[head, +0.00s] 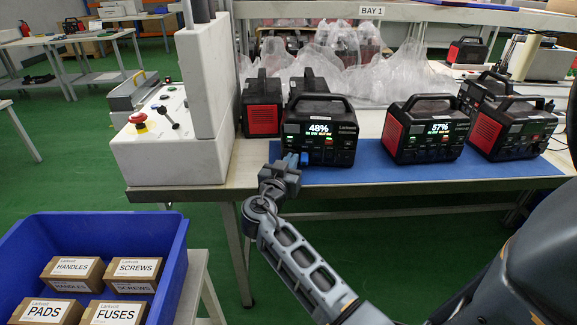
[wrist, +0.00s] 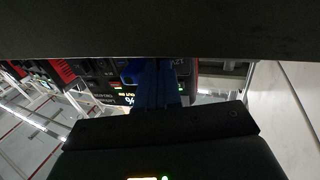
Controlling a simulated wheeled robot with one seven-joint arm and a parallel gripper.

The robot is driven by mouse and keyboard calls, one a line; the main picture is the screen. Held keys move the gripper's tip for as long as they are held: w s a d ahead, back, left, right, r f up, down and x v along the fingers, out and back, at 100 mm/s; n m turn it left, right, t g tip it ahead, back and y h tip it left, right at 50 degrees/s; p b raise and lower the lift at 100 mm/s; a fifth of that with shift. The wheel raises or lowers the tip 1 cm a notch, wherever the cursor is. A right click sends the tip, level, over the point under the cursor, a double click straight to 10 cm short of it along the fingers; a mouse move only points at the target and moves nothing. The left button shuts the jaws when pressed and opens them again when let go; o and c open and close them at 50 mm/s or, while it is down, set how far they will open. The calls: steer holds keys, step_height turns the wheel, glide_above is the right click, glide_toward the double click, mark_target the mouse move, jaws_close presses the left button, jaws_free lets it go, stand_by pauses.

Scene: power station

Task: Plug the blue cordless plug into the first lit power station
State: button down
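The first lit power station (head: 319,135), black with red sides, shows 48% at the front of the bench. My gripper (head: 288,166) is at its lower left front corner. It is shut on the small blue plug (head: 303,159), which is close to the station's front face. In the wrist view the blue plug (wrist: 133,72) shows between dark bars, with the station's upside-down lit display behind it. Whether the plug touches a socket is hidden. A second lit station (head: 428,130) shows 57% to the right.
More power stations (head: 512,128) stand at right and behind. A white control box (head: 172,145) with a red button is on the left. A blue mat (head: 400,168) covers the bench front. A blue bin (head: 178,265) with labelled boxes stands lower left. Clear plastic bags (head: 385,75) lie behind.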

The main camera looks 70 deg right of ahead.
steer(key=c, duration=1.6)
jaws_free()
steer(key=shift+w, duration=0.1)
